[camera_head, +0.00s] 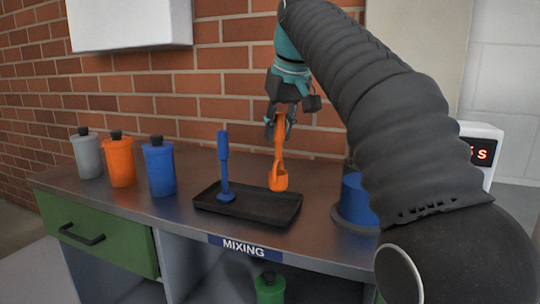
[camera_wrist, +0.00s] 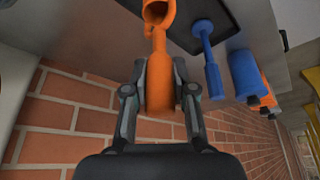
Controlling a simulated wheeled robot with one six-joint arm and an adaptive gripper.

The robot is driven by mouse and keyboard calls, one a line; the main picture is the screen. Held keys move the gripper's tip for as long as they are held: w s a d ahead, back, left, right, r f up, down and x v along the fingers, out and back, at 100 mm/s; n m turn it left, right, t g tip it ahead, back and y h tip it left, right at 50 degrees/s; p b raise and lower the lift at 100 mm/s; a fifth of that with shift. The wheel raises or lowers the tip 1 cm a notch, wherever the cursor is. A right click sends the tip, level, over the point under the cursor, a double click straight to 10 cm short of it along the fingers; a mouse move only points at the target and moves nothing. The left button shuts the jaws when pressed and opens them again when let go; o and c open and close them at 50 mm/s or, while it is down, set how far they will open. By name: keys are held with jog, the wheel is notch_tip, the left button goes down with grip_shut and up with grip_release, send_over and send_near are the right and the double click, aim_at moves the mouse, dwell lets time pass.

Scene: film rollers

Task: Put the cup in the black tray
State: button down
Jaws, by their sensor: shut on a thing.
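The orange cup (camera_head: 278,183) has a long upright handle and hangs bowl-down from my gripper (camera_head: 280,122). My gripper is shut on the upper part of the handle; the wrist view shows the handle (camera_wrist: 159,75) between the two fingers. The black tray (camera_head: 275,216) lies on the bench. In the head view the cup's bowl overlaps the tray's back right rim; in the wrist view the bowl (camera_wrist: 157,12) is beside the tray (camera_wrist: 180,35). I cannot tell whether it touches the bench or the rim.
A blue long-handled tool (camera_head: 224,165) stands upright in the tray's left part. Grey (camera_head: 87,157), orange (camera_head: 120,161) and blue (camera_head: 159,168) bottles stand to the left. A blue cylinder (camera_head: 357,200) on a dark base is at the right, partly behind my arm. A brick wall (camera_head: 225,110) is behind.

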jog(key=shift+s+a+b+x, duration=0.15)
jog(key=shift+b+x, duration=0.4)
jog(key=shift+x, duration=0.85)
jog(key=shift+s+a+b+x, duration=0.15)
jog(key=shift+b+x, duration=0.35)
jog(key=shift+x, duration=0.9)
jog(key=shift+f, duration=0.1)
jog(key=c, duration=0.9)
grip_release()
jog(key=shift+f, duration=0.1)
jog(key=shift+c, duration=0.2)
jog(key=p+v, duration=0.4)
jog(key=v, duration=0.8)
jog(key=shift+p, duration=0.3)
